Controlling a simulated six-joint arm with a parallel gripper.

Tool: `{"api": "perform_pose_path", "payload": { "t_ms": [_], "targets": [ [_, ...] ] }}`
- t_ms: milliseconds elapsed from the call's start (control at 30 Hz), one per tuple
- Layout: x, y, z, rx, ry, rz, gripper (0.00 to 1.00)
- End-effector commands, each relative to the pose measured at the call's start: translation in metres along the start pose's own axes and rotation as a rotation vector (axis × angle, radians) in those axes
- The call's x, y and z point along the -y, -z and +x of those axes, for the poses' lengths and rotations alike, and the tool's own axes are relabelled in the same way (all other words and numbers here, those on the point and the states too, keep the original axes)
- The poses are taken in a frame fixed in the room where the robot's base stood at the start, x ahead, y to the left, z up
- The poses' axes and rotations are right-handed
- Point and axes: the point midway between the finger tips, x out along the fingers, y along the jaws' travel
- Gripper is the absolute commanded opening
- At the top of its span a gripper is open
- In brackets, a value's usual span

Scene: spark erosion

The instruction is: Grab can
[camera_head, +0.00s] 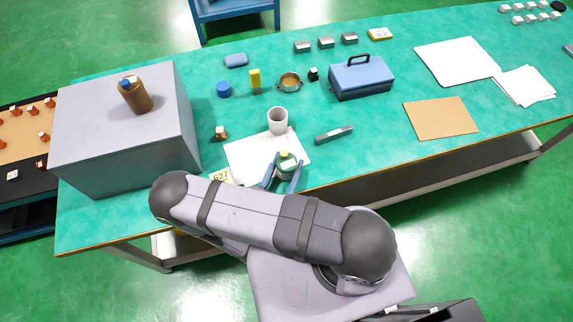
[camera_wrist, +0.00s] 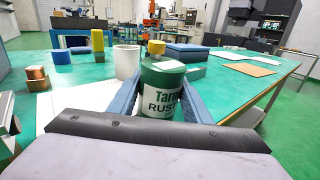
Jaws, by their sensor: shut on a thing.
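The can (camera_wrist: 161,88) is green with a yellow cap and a white label whose readable part says "RUST". It stands upright between the blue fingers of my gripper (camera_wrist: 160,95) in the wrist view. In the head view the can (camera_head: 286,165) is near the front edge of the bench, over the white paper sheet (camera_head: 245,155). My gripper (camera_head: 284,172) is shut on the can. I cannot tell whether the can's base touches the bench, since my wrist hides it in the wrist view.
A white mug (camera_head: 278,120) stands just behind the can. A grey bar (camera_head: 334,134) lies to its right, and a small copper block (camera_head: 221,132) to its left. A blue toolbox (camera_head: 361,78) is behind right; a big grey block (camera_head: 125,130) fills the bench's left end.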

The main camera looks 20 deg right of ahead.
Motion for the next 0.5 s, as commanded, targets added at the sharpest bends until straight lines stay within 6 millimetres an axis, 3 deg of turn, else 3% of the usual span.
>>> {"api": "perform_pose_path", "payload": {
  "t_ms": [267, 500],
  "targets": [
    [-0.001, -0.019, 0.000, 0.001, 0.000, 0.000, 0.15],
    [-0.003, -0.051, 0.000, 0.001, 0.000, 0.001, 0.15]
  ]
}}
